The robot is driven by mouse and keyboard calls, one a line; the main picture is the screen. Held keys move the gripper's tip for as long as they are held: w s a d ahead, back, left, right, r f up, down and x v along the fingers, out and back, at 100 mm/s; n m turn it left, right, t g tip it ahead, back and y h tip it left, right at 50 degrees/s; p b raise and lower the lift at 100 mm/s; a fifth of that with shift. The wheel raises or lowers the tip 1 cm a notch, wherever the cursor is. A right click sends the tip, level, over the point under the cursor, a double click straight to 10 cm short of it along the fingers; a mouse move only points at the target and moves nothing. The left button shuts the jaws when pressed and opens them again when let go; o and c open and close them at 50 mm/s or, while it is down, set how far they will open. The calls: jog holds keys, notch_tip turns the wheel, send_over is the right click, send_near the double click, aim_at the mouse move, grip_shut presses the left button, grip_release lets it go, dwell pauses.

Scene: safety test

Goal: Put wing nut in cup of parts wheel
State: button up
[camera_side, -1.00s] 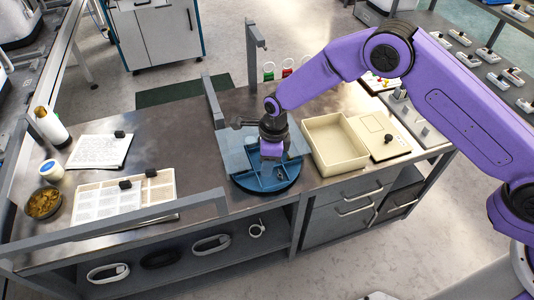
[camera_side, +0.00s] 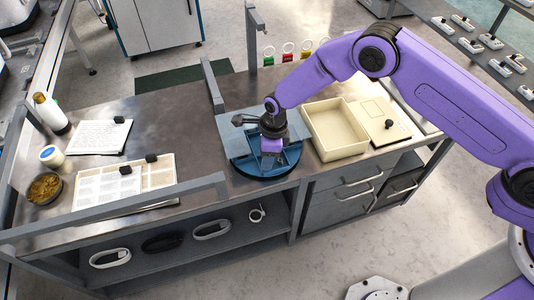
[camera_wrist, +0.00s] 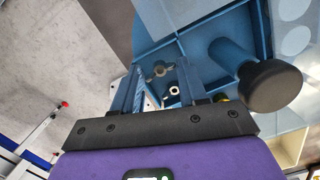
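The parts wheel (camera_side: 275,169) is a round blue tray with divided cups near the bench's front edge. In the wrist view its blue divider walls (camera_wrist: 205,70) and a post with a black knob (camera_wrist: 270,87) show. My gripper (camera_side: 268,160) points down into the wheel. In the wrist view my gripper (camera_wrist: 160,75) has its two blue-grey fingers apart. A small brownish wing nut (camera_wrist: 158,71) shows between the fingertips, with gaps beside it. A pale ring-like nut (camera_wrist: 173,90) lies nearer the gripper body. My gripper hides part of the wheel in the side view.
A cream open bin (camera_side: 337,131) and a cream panel (camera_side: 377,121) stand right of the wheel. Papers (camera_side: 100,138), a bottle (camera_side: 50,113) and a bowl (camera_side: 45,187) are left. The bench between is mostly clear.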

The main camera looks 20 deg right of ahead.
jog(key=o, duration=0.4)
jog(key=shift+r, duration=0.1)
notch_tip(320, 180, up, 16)
jog(key=d, duration=0.2)
jog(key=s+d+r+n, duration=0.4)
jog(key=s+r+n, duration=0.2)
jog(key=r+n, duration=0.15)
jog(key=s+d+r+n, duration=0.1)
jog(key=s+d+n, duration=0.7)
jog(key=s+n, duration=0.1)
jog(key=s+d+r+n, duration=0.2)
jog(key=s+d+n, duration=0.6)
jog(key=d, duration=0.1)
jog(key=s+d+r+n+h, duration=0.1)
jog(key=s+d+n, duration=0.7)
jog(key=s+n, duration=0.1)
jog(key=shift+s+d+r+n, duration=0.15)
jog(key=shift+s+d+n, duration=0.1)
jog(key=shift+s+n, duration=0.1)
